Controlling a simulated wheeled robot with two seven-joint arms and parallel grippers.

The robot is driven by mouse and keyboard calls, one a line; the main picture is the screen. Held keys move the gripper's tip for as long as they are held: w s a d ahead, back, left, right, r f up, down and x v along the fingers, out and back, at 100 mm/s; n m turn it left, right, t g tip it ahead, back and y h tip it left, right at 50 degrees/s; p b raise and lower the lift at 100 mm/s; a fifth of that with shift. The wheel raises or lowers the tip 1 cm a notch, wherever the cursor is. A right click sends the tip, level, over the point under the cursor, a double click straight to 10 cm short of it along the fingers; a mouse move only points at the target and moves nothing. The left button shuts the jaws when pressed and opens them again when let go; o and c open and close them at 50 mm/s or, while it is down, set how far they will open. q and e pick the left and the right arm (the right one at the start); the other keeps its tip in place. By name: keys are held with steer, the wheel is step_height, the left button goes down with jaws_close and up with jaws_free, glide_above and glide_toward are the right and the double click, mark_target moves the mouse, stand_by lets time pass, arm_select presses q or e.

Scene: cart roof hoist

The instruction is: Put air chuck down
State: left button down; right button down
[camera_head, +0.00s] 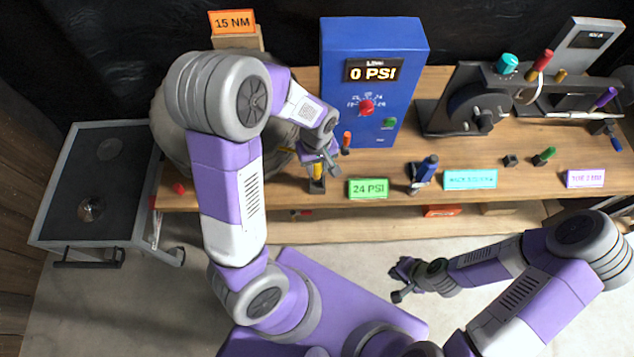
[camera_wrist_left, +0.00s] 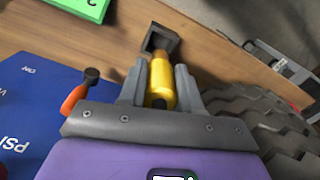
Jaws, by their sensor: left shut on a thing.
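The air chuck is a yellow cylinder (camera_wrist_left: 161,84) with a brownish tip, and it also shows in the head view (camera_head: 318,171). My left gripper (camera_head: 320,161) is shut on it, with one grey finger on each side in the wrist view (camera_wrist_left: 159,82). The chuck's tip is at the opening of a small dark square holder (camera_head: 317,187) at the bench's front edge, also in the wrist view (camera_wrist_left: 160,39). I cannot tell how deep the tip sits. My right gripper (camera_head: 399,281) is open and empty in front of the bench.
A blue gauge box (camera_head: 340,50) reading 0 PSI stands behind the chuck, with an orange-handled tool (camera_head: 347,140) before it. A green 24 PSI sign (camera_head: 368,189) is to the right. A tyre (camera_wrist_left: 255,115) is close beside the gripper. A grey cart (camera_head: 65,185) stands left.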

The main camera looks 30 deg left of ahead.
mark_target(317, 176)
arm_select(q)
step_height(317, 176, down, 7)
steer(key=shift+w+b, duration=0.1)
steer(key=shift+b, duration=0.8)
steer(key=shift+f, duration=0.2)
steer(key=c, duration=0.8)
jaws_free()
steer(key=shift+r, duration=0.15)
steer(key=shift+r, duration=0.35)
step_height(317, 176, up, 12)
steer(key=p, duration=0.3)
steer(key=shift+f+p, duration=0.25)
steer(key=shift+p, duration=0.1)
